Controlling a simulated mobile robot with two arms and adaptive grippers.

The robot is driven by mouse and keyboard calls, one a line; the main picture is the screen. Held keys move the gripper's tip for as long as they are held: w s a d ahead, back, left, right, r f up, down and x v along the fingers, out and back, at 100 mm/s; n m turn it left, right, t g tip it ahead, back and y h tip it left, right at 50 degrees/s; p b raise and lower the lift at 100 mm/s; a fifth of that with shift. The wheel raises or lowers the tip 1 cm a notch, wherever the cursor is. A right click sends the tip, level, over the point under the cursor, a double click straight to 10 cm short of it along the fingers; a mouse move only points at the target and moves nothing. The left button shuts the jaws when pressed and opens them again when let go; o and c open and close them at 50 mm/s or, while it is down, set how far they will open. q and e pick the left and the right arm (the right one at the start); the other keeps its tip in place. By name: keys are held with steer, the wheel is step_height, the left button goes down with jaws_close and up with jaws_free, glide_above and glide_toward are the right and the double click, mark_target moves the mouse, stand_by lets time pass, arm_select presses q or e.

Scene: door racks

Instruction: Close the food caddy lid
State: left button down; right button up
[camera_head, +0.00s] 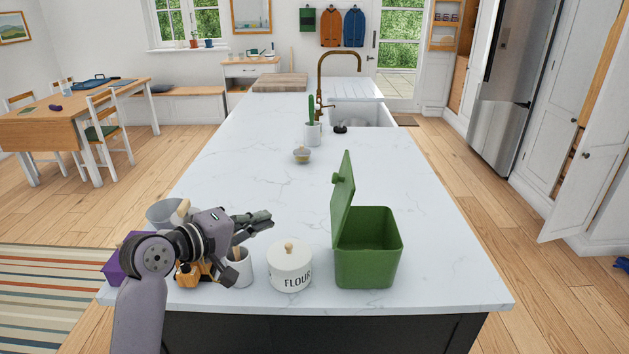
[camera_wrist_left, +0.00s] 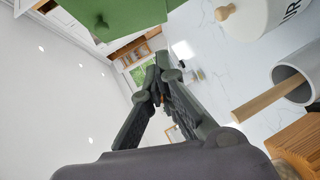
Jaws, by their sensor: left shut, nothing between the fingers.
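The green food caddy (camera_head: 367,264) stands upright on the white island top, near its front edge. Its lid (camera_head: 342,200) is hinged on the caddy's left side and stands open, nearly upright, with a small green knob on its left face. My left gripper (camera_head: 264,217) is shut and empty, to the left of the lid and apart from it, above the flour jar's left side. In the left wrist view the gripper's fingertips (camera_wrist_left: 161,78) meet, and the green lid (camera_wrist_left: 120,15) shows at the top, partly cut off. My right gripper is not in view.
A white flour jar (camera_head: 290,268) with a knobbed lid stands between my left gripper and the caddy. A white pot (camera_head: 240,268) with a wooden handle, a purple box (camera_head: 122,262) and a grey bowl (camera_head: 165,213) stand at left. The island top behind the caddy is mostly clear.

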arm_select(q)
step_height(320, 180, up, 7)
steer(key=h, duration=0.2)
steer(key=s+d+p+x, duration=0.1)
steer(key=p+x, duration=0.3)
steer(key=x, duration=0.9)
steer(key=shift+s+d+n+t, duration=0.2)
steer(key=shift+d+n+t, duration=0.1)
steer(key=shift+d, duration=0.2)
steer(key=shift+w, duration=0.15)
